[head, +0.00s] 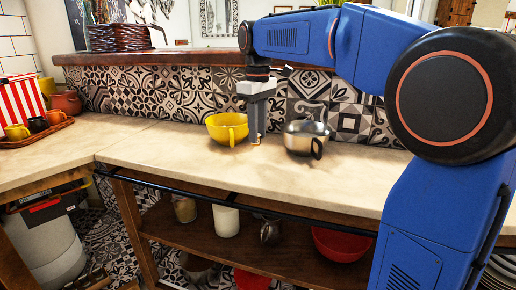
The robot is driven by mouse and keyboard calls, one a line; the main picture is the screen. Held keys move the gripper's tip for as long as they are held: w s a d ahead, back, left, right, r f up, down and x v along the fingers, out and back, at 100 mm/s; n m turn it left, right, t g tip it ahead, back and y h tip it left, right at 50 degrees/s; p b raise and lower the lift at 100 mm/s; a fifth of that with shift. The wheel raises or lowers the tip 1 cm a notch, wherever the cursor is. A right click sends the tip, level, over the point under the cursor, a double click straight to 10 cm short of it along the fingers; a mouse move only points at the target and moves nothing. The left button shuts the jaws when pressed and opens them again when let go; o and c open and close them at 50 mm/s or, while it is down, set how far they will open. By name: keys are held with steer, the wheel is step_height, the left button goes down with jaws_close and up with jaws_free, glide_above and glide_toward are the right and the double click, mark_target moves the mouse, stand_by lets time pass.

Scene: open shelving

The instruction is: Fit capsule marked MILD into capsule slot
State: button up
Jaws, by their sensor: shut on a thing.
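My gripper (256,138) points straight down over the light countertop (180,168), between a yellow cup-like bowl with a handle (226,130) and a steel bowl with a dark handle (304,140). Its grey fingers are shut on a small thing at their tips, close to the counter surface. The thing is too small and too covered by the fingers for me to tell its shape or read a MILD mark. I cannot tell whether it touches the counter. I cannot make out a capsule slot.
The yellow and steel bowls stand close on either side of my gripper. A tray (38,133) with small cups and a red-striped object (20,99) are at far left. A tiled wall and raised ledge (190,56) lie behind. The front counter is clear.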

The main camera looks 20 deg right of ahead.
mark_target(257, 145)
steer(key=shift+f, duration=2.85)
steer(key=shift+f, duration=0.1)
steer(key=o, duration=1)
steer(key=shift+o, duration=0.2)
